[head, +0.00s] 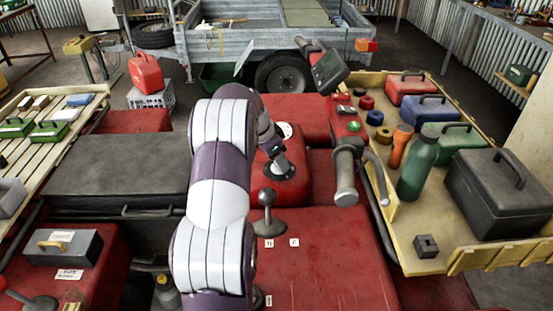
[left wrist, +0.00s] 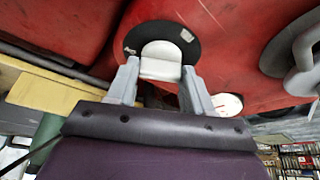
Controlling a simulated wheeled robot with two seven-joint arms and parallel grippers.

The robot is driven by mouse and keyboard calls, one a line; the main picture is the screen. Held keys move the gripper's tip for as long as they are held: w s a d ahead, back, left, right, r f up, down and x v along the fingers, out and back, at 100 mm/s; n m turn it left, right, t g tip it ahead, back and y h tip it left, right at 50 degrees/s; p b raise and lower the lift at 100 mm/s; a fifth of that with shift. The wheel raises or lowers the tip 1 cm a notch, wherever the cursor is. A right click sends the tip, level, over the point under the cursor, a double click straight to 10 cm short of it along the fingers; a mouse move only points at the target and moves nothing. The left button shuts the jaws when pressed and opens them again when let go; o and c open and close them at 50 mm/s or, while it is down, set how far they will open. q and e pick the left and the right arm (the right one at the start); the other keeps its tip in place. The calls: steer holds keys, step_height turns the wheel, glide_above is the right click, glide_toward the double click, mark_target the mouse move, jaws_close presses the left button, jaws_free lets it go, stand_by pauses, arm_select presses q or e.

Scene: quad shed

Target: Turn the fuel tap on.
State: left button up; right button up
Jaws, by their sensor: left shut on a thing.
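The fuel tap is a pale grey knob (left wrist: 161,62) on a round black plate (left wrist: 188,37) with small white marks, set in the red bodywork. In the head view the black plate (head: 285,171) shows on the red body, partly hidden by my left gripper. My left gripper (head: 279,162) reaches down to it. In the left wrist view its two grey fingers (left wrist: 160,74) stand on either side of the knob, shut on it. Which mark the knob points to is hard to tell. My right gripper is not in view.
A gear lever with a black knob (head: 267,197) stands just in front of the tap. A handlebar grip (head: 345,177) is close on the right. A rack tray (head: 428,262) holds toolboxes and a green bottle (head: 418,165). A black box (head: 120,167) lies left of my arm.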

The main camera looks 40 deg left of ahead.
mark_target(273, 168)
arm_select(q)
steer(key=shift+w+r, duration=0.1)
steer(key=shift+r, duration=0.1)
steer(key=o, duration=1)
steer(key=shift+o, duration=0.2)
steer(key=shift+f, duration=0.15)
steer(key=v, duration=0.4)
steer(key=shift+w+p, duration=0.1)
steer(key=shift+p, duration=0.2)
steer(key=p+v, duration=0.6)
steer(key=v, duration=0.2)
steer(key=shift+s+r, duration=0.2)
steer(key=shift+r, duration=0.15)
steer(key=shift+f, duration=0.1)
